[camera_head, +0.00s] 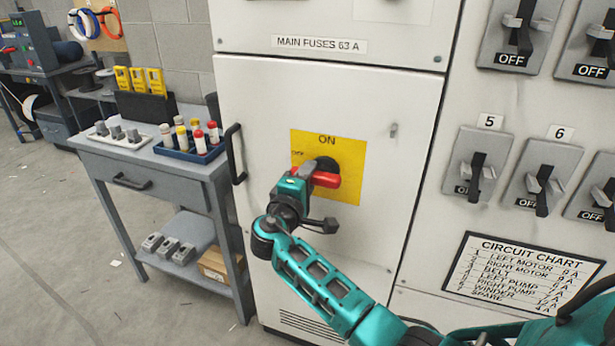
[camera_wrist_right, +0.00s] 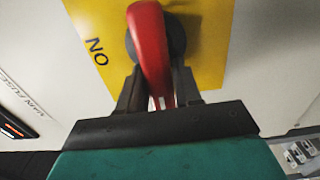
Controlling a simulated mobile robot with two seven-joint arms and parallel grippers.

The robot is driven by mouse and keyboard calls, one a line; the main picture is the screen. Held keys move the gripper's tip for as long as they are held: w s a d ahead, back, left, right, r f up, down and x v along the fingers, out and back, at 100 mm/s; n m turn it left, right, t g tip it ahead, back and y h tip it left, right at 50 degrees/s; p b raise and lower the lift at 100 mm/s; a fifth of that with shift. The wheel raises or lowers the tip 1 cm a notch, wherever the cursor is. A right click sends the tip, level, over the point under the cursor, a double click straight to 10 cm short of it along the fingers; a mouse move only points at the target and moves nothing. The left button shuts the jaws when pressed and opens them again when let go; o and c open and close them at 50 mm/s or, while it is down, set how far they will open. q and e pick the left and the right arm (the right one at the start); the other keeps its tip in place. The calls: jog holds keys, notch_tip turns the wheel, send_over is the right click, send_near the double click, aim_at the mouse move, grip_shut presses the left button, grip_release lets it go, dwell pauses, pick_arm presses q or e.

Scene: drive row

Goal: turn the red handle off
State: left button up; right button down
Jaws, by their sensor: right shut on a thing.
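The red handle (camera_head: 328,181) sits on a dark round hub in the yellow plate (camera_head: 347,190) on the white cabinet door. The plate reads "ON" at its top, with a small, partly hidden "OFF" label at its left. The handle lies roughly level, across the plate. My right gripper (camera_head: 308,178) is shut on the handle from the front left and hides part of it. In the right wrist view the red handle (camera_wrist_right: 150,45) runs down between the two dark fingers (camera_wrist_right: 157,92), with "ON" on the left. My left gripper is not in view.
A grey workbench (camera_head: 205,172) with a blue tray (camera_head: 188,152) of fuses stands left of the cabinet. A black door pull (camera_head: 235,155) sticks out at the door's left edge. Grey breaker switches (camera_head: 477,167) and a circuit chart (camera_head: 520,278) are at the right.

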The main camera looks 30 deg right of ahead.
jog(key=c, duration=0.9)
grip_release()
jog(key=shift+s+d+f, duration=0.1)
jog(key=shift+s+d, duration=0.05)
jog(key=shift+d, duration=0.15)
jog(key=shift+a, duration=0.1)
jog(key=shift+a, duration=0.2)
jog(key=b+v, duration=0.1)
jog(key=v, duration=1.1)
jog(key=shift+s+a, duration=0.2)
